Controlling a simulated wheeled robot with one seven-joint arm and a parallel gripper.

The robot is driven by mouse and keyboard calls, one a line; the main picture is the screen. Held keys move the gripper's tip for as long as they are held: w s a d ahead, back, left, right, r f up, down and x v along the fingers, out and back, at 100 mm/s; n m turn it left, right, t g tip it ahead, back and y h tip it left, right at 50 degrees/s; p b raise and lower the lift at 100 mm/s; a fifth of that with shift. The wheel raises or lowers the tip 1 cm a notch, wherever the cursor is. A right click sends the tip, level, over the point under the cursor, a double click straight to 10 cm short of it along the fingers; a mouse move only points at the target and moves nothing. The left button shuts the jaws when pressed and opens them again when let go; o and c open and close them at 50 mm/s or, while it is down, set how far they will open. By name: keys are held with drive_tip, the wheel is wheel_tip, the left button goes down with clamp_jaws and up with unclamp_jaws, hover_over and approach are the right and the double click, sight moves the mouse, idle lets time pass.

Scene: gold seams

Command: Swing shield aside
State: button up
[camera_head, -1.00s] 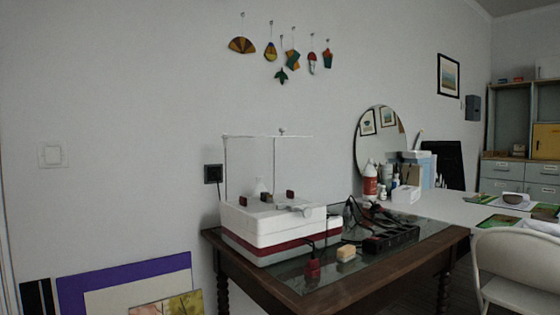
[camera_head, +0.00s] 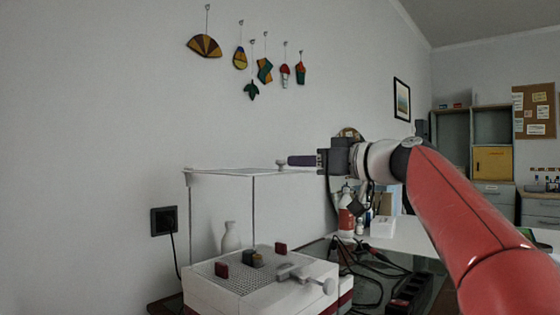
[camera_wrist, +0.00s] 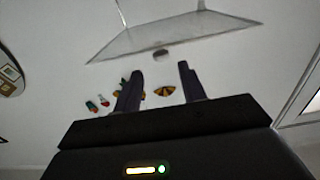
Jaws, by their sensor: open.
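The clear shield (camera_head: 232,173) is a thin see-through panel on slim posts above a white bench machine (camera_head: 250,278). It appears as a pale slanted panel in the wrist view (camera_wrist: 175,38). A small round knob (camera_head: 281,164) sits at its right end, and also shows in the wrist view (camera_wrist: 161,55). My gripper (camera_head: 289,161) comes in level from the right, its fingers beside the knob in the head view. In the wrist view my gripper (camera_wrist: 160,68) is open, with the knob between and just beyond the fingertips. I cannot tell whether they touch it.
Black cables and a power strip (camera_head: 411,292) lie to the right. A white bottle with a red label (camera_head: 347,213) stands behind. The wall is close behind the shield.

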sight(281, 161)
drive_tip(key=p+x, duration=0.2)
drive_tip(key=x, duration=0.4)
drive_tip(key=shift+s+a+r, duration=0.1)
drive_tip(key=shift+a, duration=0.05)
drive_tip(key=shift+w+a+p, duration=0.35)
drive_tip(key=shift+w+a, duration=0.05)
drive_tip(key=shift+a, duration=0.05)
clamp_jaws()
